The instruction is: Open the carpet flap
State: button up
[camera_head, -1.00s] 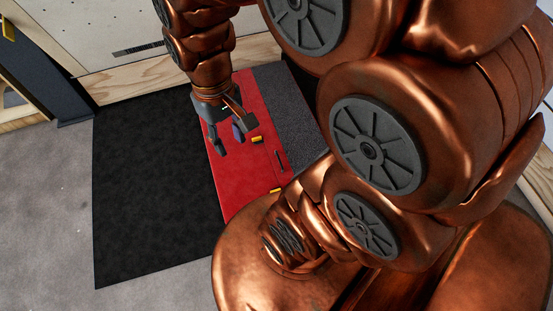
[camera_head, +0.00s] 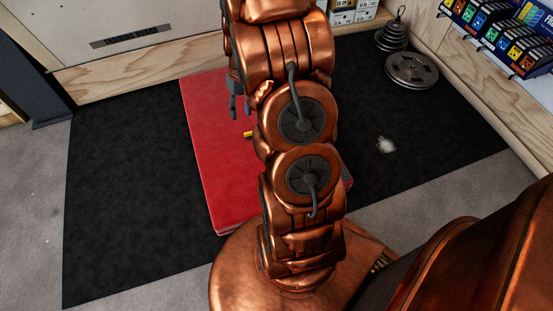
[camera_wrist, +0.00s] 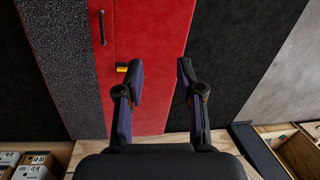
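A red pad (camera_head: 212,150) lies on black matting. It also shows in the wrist view (camera_wrist: 150,30), where a grey speckled carpet strip (camera_wrist: 55,50), which looks like the carpet flap, lies flat along its left side. Between them is a narrow red band with a dark handle (camera_wrist: 102,28). A yellow tab (camera_wrist: 121,67) sits by the seam; it also shows in the head view (camera_head: 248,134). My gripper (camera_wrist: 161,75) is open and empty above the red pad, its left finger overlapping the tab's edge in view. In the head view my gripper (camera_head: 240,105) is partly hidden, and my arm hides the carpet strip.
Weight plates (camera_head: 411,70) stand at the back right on the black matting (camera_head: 430,130). A plywood wall base (camera_head: 150,65) runs behind the pad. White boxes (camera_head: 352,12) and a shelf of colourful packages (camera_head: 500,35) are at the back. Matting left of the pad is clear.

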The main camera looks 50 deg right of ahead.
jog(key=d+f+b, duration=0.4)
jog(key=d+f, duration=0.1)
jog(key=f, duration=0.8)
jog(key=d+f+m+b, duration=0.1)
jog(key=d+f+b, duration=0.4)
jog(key=f, duration=0.8)
jog(key=s+d+f+m+t+b, duration=0.1)
jog(key=d+f+b, duration=0.4)
jog(key=f, duration=0.8)
jog(key=shift+f, duration=0.2)
jog(key=shift+c, duration=0.4)
grip_shut()
